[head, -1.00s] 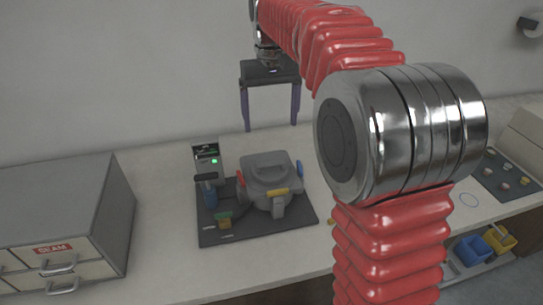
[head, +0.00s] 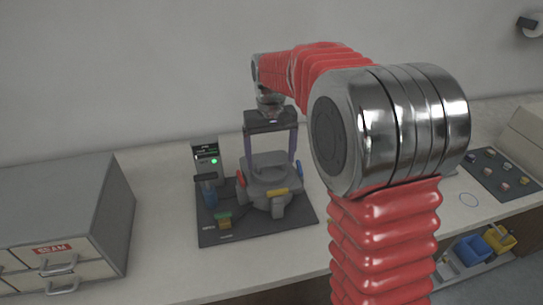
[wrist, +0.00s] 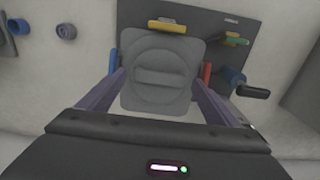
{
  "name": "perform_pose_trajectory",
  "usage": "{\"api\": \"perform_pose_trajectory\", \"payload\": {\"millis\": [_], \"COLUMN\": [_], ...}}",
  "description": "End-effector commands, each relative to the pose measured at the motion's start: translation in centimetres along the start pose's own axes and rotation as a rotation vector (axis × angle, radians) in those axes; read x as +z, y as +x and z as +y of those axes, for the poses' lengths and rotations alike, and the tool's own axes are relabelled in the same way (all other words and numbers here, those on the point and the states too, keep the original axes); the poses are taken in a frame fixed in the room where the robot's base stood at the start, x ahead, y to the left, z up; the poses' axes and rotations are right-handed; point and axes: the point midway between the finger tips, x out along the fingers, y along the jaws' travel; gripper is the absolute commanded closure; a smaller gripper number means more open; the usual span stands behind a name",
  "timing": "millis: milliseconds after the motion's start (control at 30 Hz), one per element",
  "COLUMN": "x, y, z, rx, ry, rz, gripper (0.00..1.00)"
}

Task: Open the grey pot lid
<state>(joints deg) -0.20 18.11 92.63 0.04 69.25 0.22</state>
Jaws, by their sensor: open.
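The grey pot (head: 268,198) stands on a dark base plate, with coloured clamps around its rim. Its grey lid (wrist: 148,84) lies on top and looks shut, with a raised bar handle (wrist: 160,77) across the middle. In the head view the lid is partly behind my gripper (head: 270,158), which points down over it with two purple fingers apart. In the wrist view the fingers reach to either side of the lid's handle, and nothing is between them but the view of the lid. I cannot tell whether the fingers touch the lid.
The base plate (head: 240,237) carries a green and yellow part. A grey drawer cabinet (head: 65,205) is further left.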

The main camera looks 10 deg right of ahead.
Motion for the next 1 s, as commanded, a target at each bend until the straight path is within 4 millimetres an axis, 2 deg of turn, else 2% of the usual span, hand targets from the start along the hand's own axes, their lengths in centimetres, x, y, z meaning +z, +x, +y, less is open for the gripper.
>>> {"api": "perform_pose_trajectory", "payload": {"millis": [267,1000], "x": [0.00,-0.02], "y": [0.09,0.05], "z": [-0.03,-0.07], "rx": [0.000,0.000], "ry": [0.000,-0.001], "rz": [0.000,0.001], "gripper": [0.16,0.68]}}
